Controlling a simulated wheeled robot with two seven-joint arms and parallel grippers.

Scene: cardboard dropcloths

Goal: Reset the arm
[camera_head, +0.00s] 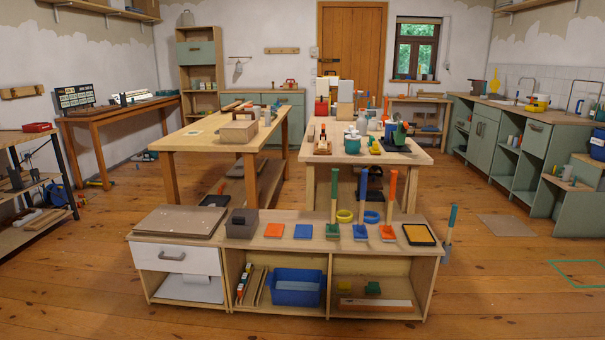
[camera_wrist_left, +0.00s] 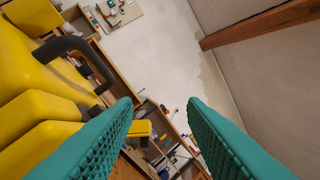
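My left gripper (camera_wrist_left: 160,102) shows in the left wrist view as two teal ribbed fingers spread well apart. The gap between them is empty, with only the distant room behind it. The view is tilted, and nothing touches the fingertips. Neither arm and neither gripper shows in the head view. My right gripper is in no frame.
A low wooden cabinet (camera_head: 285,252) stands nearest, with upright-handled tools, coloured pads and a grey box (camera_head: 242,223) on top. Behind it are two worktables, the left (camera_head: 197,135) and the cluttered right (camera_head: 318,153). Open floor (camera_head: 70,275) lies at the left.

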